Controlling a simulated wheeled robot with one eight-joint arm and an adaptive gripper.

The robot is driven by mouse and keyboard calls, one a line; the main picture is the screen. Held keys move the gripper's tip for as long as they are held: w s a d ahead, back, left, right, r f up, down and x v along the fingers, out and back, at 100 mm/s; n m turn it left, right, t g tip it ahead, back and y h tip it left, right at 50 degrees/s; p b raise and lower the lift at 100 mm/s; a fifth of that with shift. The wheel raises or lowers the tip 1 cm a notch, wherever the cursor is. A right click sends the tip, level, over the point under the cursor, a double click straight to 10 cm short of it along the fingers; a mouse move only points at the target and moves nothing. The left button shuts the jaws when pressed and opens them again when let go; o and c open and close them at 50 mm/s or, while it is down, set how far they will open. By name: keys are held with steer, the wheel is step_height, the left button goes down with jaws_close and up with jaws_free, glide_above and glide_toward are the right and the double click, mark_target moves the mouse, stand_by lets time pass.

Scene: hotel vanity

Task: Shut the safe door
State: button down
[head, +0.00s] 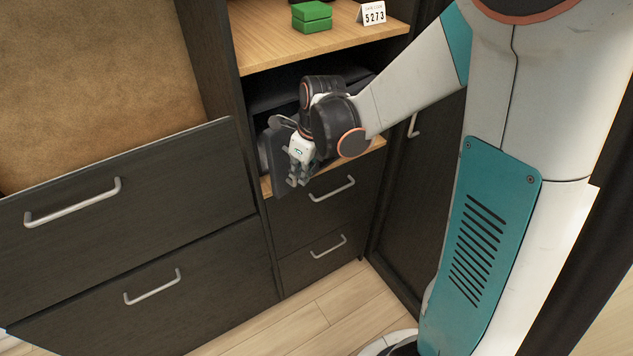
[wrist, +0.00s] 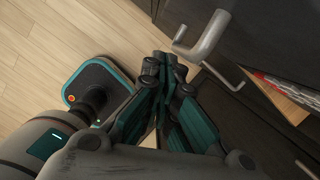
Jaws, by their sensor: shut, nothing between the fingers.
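The dark safe (head: 275,98) sits in the niche under the upper wooden shelf in the head view, largely hidden behind my arm. A dark panel that looks like its door (head: 270,157) stands open at the left side of the niche and sticks out past the shelf front. My gripper (head: 297,183) points down in front of the niche, just right of this panel; I cannot tell whether they touch. In the wrist view my gripper (wrist: 166,63) has its fingers together with nothing between them. I cannot clearly make out the safe door there.
Two green boxes (head: 312,17) and a card reading 5273 (head: 373,13) stand on the upper shelf (head: 270,45). Drawers with bar handles (head: 332,190) are below the niche. A large drawer front (head: 130,190) lies left. A drawer handle (wrist: 205,40) is near my fingers in the wrist view.

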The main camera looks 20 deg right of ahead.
mark_target(277, 142)
steer(key=shift+w+a, duration=0.45)
steer(key=shift+w, duration=0.35)
steer(key=shift+w+a, duration=0.4)
steer(key=shift+w, duration=0.4)
